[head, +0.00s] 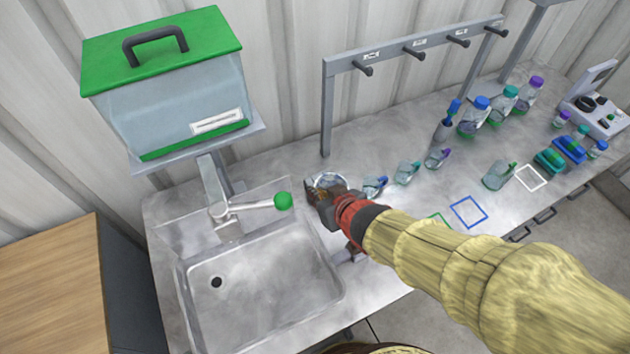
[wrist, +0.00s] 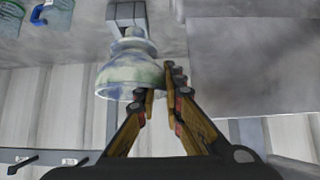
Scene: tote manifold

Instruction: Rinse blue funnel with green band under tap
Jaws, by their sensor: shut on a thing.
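My gripper (wrist: 163,88) is shut on the rim or wall of a translucent funnel (wrist: 128,72), which looks pale blue-grey with a greenish tint; a distinct green band is hard to make out. In the head view my gripper (head: 326,196) is just right of the sink, and only a pale ring of the funnel (head: 327,179) shows beyond it. The tap (head: 221,211) stands behind the sink (head: 262,285), left of my gripper and apart from the funnel. Its lever ends in a green ball (head: 283,201) close to my gripper.
A green-lidded tank (head: 170,95) stands on a shelf above the tap. A rack (head: 408,52) with pegs stands at the back. Several jugs (head: 407,172) and bottles (head: 473,115) are on the counter to the right, with blue (head: 468,212) and white (head: 531,178) outlined squares in front.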

